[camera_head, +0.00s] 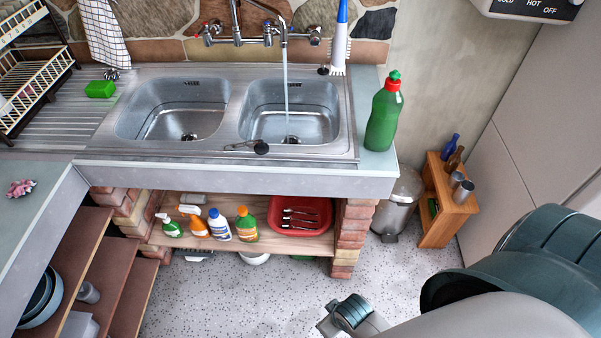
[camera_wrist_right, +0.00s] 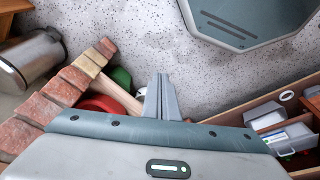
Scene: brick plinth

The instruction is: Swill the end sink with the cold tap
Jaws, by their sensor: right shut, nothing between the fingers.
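The metal sink unit has two basins. A stream of water (camera_head: 287,95) falls from the curved spout (camera_head: 283,35) into the right-hand end sink (camera_head: 312,98), close to its drain. The left basin (camera_head: 190,97) has no stream in it. A dark plug (camera_head: 260,147) lies on the front rim. My right gripper (camera_wrist_right: 161,88) is shut and empty, low over the floor area in the right wrist view. My left gripper is out of view.
A green bottle (camera_head: 384,112) stands right of the sink, and a white brush (camera_head: 339,45) behind it. A green sponge (camera_head: 100,89) and dish rack (camera_head: 35,65) are at left. Spray bottles and a red tub (camera_head: 300,215) fill the shelf below.

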